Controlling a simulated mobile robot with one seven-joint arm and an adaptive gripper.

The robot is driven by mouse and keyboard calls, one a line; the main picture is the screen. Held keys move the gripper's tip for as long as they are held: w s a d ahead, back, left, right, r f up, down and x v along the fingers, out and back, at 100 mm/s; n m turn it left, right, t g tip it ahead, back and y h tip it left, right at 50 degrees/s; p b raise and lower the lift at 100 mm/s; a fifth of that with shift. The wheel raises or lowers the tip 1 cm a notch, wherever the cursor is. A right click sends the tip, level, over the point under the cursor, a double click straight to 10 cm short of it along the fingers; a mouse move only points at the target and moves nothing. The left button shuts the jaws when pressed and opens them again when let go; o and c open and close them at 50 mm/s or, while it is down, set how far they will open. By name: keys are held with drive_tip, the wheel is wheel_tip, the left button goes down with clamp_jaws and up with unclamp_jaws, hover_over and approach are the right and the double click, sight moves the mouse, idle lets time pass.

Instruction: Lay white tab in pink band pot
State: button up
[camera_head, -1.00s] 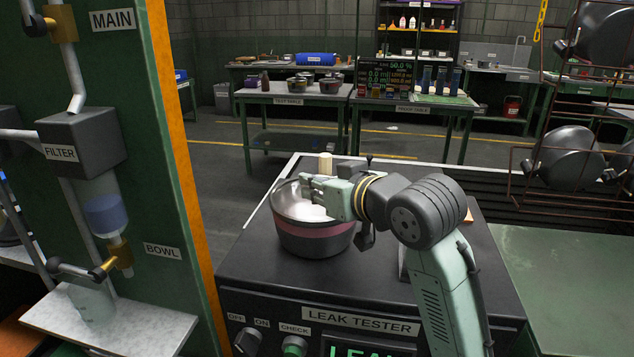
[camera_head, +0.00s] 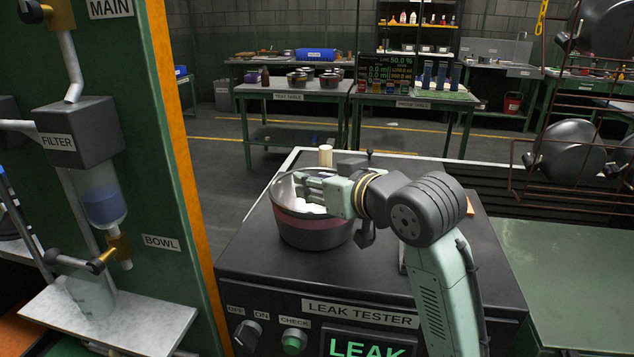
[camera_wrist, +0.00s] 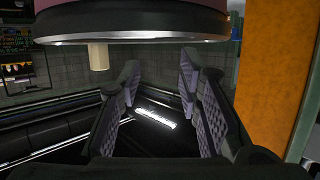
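The pot with a pink band (camera_head: 309,228) stands on top of the leak tester. It is a dark metal pot with an open, shiny inside. My gripper (camera_head: 308,185) reaches over its right rim, with its fingers over the opening. A white patch (camera_head: 312,207) shows inside the pot below the fingers, partly hidden; I cannot tell whether it is the white tab. In the wrist view, which looks upside down, my gripper (camera_wrist: 158,88) has its fingers apart with nothing visible between them. The pink band (camera_wrist: 130,10) and rim fill the top there.
The leak tester (camera_head: 360,275) has a lit "LEAK" display. A beige cylinder (camera_head: 325,155) stands just behind the pot. A green panel with an orange edge (camera_head: 190,200) rises at the left. A rack with hanging pots (camera_head: 570,148) is at the right.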

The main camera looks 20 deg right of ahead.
drive_tip(key=r+b+v, duration=0.1)
drive_tip(key=b+v, duration=0.1)
drive_tip(key=v, duration=1)
drive_tip(key=shift+r, duration=0.2)
drive_tip(key=shift+f, duration=0.1)
